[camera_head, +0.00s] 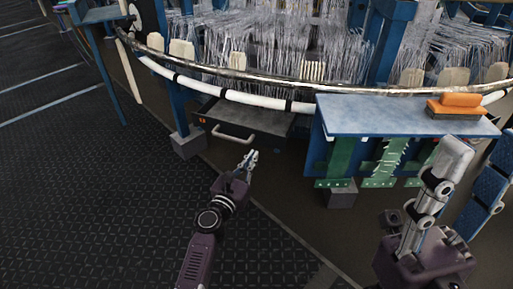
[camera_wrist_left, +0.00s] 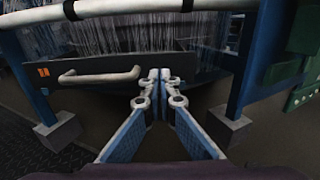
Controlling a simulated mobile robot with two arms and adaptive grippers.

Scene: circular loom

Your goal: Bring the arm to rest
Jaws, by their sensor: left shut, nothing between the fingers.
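My left gripper (camera_head: 249,160) reaches forward over the floor in the head view, just short of the drawer front under the loom. In the left wrist view its fingers (camera_wrist_left: 160,78) meet at the tips, shut with nothing between them. The drawer front (camera_head: 265,124) has a pale bar handle (camera_head: 232,134), which lies to the left of the fingers in the wrist view (camera_wrist_left: 98,77). The gripper is apart from the handle.
The circular loom (camera_head: 300,50) with its white rail (camera_head: 240,97) curves across the back. A blue-edged table (camera_head: 370,112) at the right holds an orange-topped block (camera_head: 457,104). Green brackets (camera_head: 385,163) hang below it. Dark floor (camera_head: 90,190) at the left is clear.

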